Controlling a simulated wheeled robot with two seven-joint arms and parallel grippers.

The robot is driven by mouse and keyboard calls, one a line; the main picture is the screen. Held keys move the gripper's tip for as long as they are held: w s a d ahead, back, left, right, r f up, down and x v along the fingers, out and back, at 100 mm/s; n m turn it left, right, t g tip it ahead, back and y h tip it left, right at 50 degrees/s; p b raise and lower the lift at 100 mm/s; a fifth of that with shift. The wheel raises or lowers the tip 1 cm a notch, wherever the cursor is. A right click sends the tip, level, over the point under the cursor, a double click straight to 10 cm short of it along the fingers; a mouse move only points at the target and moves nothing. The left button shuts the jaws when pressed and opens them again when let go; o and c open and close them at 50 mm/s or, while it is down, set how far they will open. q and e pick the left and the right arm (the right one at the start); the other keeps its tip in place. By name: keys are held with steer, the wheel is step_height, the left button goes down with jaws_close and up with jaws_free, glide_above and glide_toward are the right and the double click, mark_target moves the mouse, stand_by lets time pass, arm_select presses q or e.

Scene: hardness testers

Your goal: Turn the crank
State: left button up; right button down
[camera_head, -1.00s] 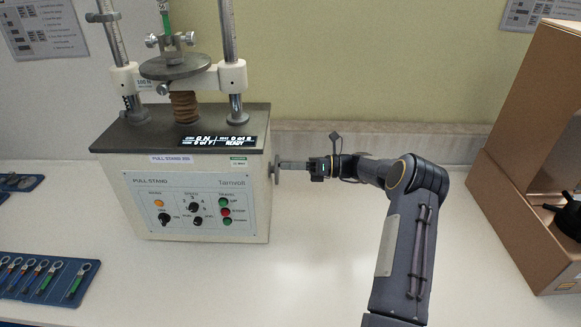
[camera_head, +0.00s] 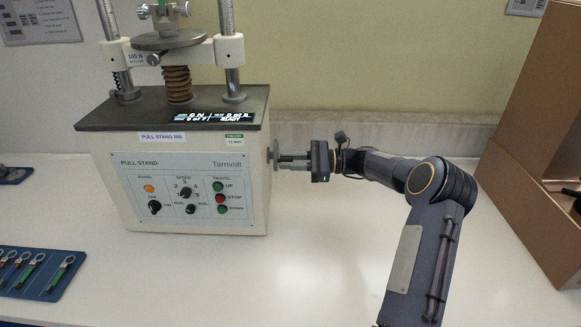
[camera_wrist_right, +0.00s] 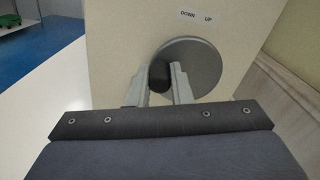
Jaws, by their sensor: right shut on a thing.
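The pull stand (camera_head: 190,160) is a cream box with a dark top, a front control panel and two upright posts. Its crank is a round grey disc (camera_head: 276,158) on the right side, with a dark knob. In the right wrist view the disc (camera_wrist_right: 203,62) sits under a "DOWN UP" label, and the dark knob (camera_wrist_right: 159,76) is between my fingers, left of the disc's middle. My right gripper (camera_head: 285,161) reaches in from the right and is shut on the knob; it also shows in the wrist view (camera_wrist_right: 162,82). My left gripper is not in view.
A blue tray (camera_head: 76,262) with several ring-ended tools lies at the front left. A cardboard box (camera_head: 530,130) stands open at the right. The white table between the stand and the box is clear beneath my arm. A wall is behind.

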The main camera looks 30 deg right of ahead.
steer(key=shift+w+d+f+n+b, duration=0.15)
steer(key=shift+f+n+b, duration=0.4)
steer(key=shift+n+b, duration=1.35)
steer(key=shift+w+d+f+n+b, duration=0.15)
steer(key=shift+f+n+b, duration=0.4)
steer(key=shift+n+b, duration=1.4)
steer(key=shift+w+f+n+b, duration=0.2)
steer(key=shift+f+n+b, duration=0.35)
steer(key=shift+n+b, duration=1.35)
steer(key=shift+n, duration=0.25)
steer(key=c, duration=1.3)
jaws_free()
steer(key=shift+d+r, duration=0.1)
steer(key=v, duration=0.7)
steer(key=shift+s+d+p, duration=0.25)
steer(key=shift+p, duration=0.2)
